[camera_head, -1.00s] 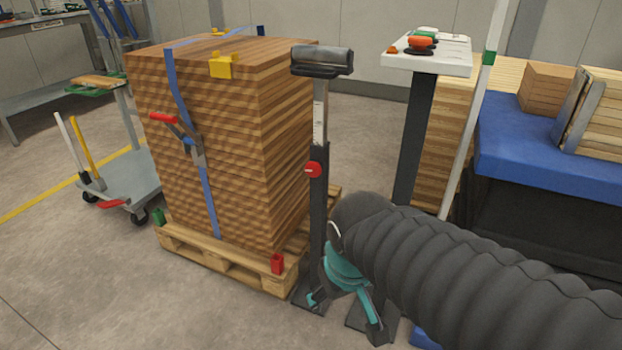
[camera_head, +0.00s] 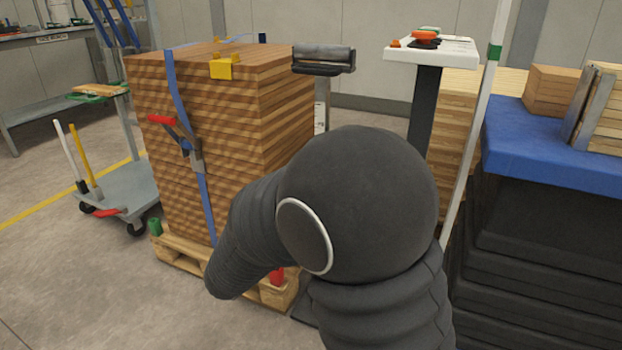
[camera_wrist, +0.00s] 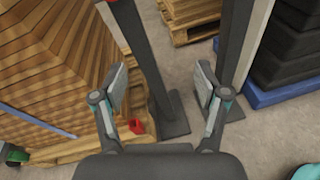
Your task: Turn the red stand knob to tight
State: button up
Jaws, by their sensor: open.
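The roller stand (camera_head: 322,60) stands right of the strapped wood stack, its post upright. My own arm hides its lower post and red knob in the head view. In the wrist view the dark post (camera_wrist: 142,50) runs from the top edge down to its foot plate. A small sliver of red at that top edge may be the knob; I cannot be sure. My gripper (camera_wrist: 160,85) is open and empty, its two fingers spread, with the post showing between them. I cannot tell how far it is from the post. In the head view my gripper is hidden behind my arm.
The wood stack (camera_head: 215,130) sits on a pallet left of the stand, with a red corner block (camera_wrist: 136,126) low down. A control pedestal (camera_head: 430,52) and blue-topped table (camera_head: 530,150) stand right. A cart (camera_head: 125,195) is far left.

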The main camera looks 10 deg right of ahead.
notch_tip(320, 180, up, 5)
jog(key=w+a+n+t, duration=0.2)
jog(key=w+n+t, duration=0.1)
jog(key=n, duration=0.1)
jog(key=x, duration=1.3)
jog(key=shift+w+r+b, duration=0.25)
jog(key=shift+w+b, duration=0.05)
jog(key=shift+b, duration=0.1)
jog(key=c, duration=1.1)
